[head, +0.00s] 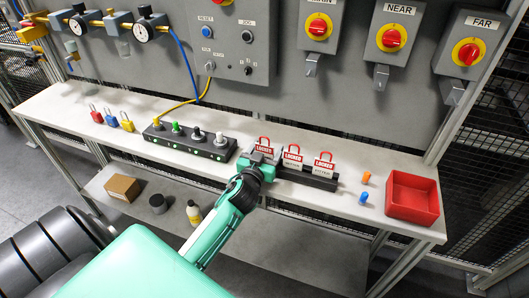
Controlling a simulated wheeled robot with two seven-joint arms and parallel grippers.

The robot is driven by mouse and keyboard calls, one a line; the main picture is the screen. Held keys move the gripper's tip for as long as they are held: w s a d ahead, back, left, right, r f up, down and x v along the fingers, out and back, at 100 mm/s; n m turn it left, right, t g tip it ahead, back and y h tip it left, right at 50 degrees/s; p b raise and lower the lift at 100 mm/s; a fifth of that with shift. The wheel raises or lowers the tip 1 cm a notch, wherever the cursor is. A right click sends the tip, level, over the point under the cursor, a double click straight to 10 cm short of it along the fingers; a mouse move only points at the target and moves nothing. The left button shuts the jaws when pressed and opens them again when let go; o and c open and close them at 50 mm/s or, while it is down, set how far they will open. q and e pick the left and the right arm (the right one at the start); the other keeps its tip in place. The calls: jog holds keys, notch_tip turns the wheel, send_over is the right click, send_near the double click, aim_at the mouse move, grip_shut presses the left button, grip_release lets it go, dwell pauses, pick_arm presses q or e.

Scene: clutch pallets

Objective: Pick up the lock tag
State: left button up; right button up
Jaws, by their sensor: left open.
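Three red-and-white lock tags marked LOCKED stand upright in a dark rack (318,181) on the bench: a left one (264,148), a middle one (292,159) and a right one (324,167). My left gripper (261,158) is open at the left end of the rack, right at the left tag. It hides the lower part of that tag and the rack's left end. I cannot tell whether its fingers are around the tag or just in front of it. My right gripper is not in view.
A red bin (412,197) stands at the bench's right end, with orange (366,178) and blue (363,198) small pieces beside it. A black block with knobs (190,144) and coloured padlocks (111,118) are to the left. A grey panel with switches (393,38) rises behind.

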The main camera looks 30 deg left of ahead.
pick_arm(q)
jog(key=shift+c, duration=0.3)
jog(key=c, duration=0.7)
jog(key=shift+r, duration=0.15)
notch_tip(320, 180, up, 20)
jog(key=shift+f, duration=0.15)
